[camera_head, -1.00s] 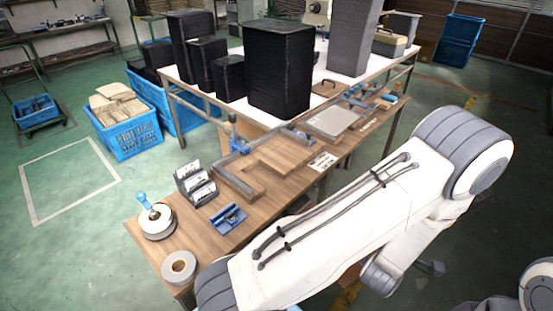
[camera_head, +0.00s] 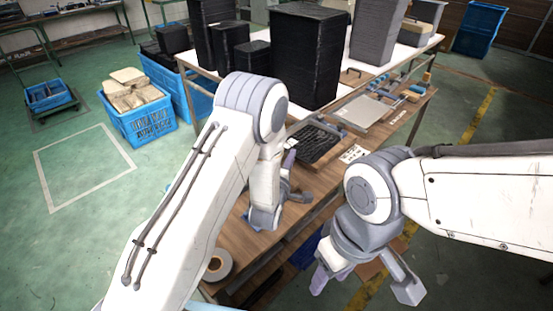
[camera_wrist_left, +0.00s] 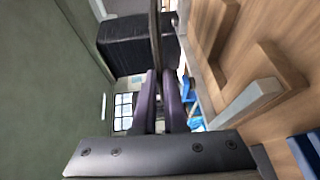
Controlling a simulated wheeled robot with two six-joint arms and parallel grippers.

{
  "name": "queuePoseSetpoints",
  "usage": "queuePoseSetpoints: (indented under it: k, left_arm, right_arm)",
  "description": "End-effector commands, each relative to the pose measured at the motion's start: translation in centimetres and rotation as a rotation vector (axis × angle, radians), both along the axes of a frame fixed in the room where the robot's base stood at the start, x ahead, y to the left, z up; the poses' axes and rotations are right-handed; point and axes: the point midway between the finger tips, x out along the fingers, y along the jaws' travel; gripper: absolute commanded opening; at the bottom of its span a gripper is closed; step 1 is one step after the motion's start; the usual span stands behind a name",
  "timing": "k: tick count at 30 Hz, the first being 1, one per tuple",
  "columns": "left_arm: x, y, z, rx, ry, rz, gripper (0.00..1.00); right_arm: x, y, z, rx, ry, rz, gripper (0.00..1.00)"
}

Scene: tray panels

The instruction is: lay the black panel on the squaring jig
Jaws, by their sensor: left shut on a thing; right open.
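The black panel (camera_head: 318,140), dark and ribbed, shows over the bench beyond my left gripper (camera_head: 289,158). My left gripper is shut on its near edge. In the left wrist view the fingers (camera_wrist_left: 162,100) pinch the panel, seen edge-on as a thin dark strip (camera_wrist_left: 155,35). The squaring jig's wooden part (camera_wrist_left: 285,65) and grey fence (camera_wrist_left: 248,101) show right of the fingers there. In the head view the panel and my left arm hide most of the jig; I cannot tell whether the panel touches it. My right gripper (camera_head: 364,286) is open and empty, in front of the bench.
A grey plate (camera_head: 365,110) and a white card (camera_head: 352,153) lie farther right on the bench. A tape roll (camera_head: 218,265) is at the near left end. Tall black stacks (camera_head: 305,55) stand on the table behind. A blue crate (camera_head: 147,120) is on the floor at left.

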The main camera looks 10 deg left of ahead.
Motion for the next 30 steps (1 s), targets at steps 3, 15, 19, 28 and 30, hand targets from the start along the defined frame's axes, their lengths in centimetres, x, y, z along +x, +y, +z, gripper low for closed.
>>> queuePoseSetpoints:
  k: [3,15,19,28,30]
  left_arm:
    - [2.1,0.0,-1.7,0.030,0.024,-0.065,0.00]
    - [2.7,-0.1,-5.1,0.048,0.036,-0.099,0.00]
    - [2.7,0.0,-6.4,0.048,0.036,-0.098,0.00]
    - [2.9,0.3,-9.0,0.047,0.034,-0.094,0.00]
    - [3.4,1.0,-8.9,0.046,0.033,-0.092,0.00]
  right_arm:
    - [0.0,0.0,-0.4,0.000,0.000,0.000,0.50]
    - [0.0,0.0,-2.2,0.000,0.000,0.000,0.50]
    - [0.0,0.0,-3.0,0.000,0.000,0.000,0.50]
    - [0.0,0.0,-4.7,0.000,0.000,0.000,0.50]
    - [0.0,0.0,-4.8,0.000,0.000,0.000,0.50]
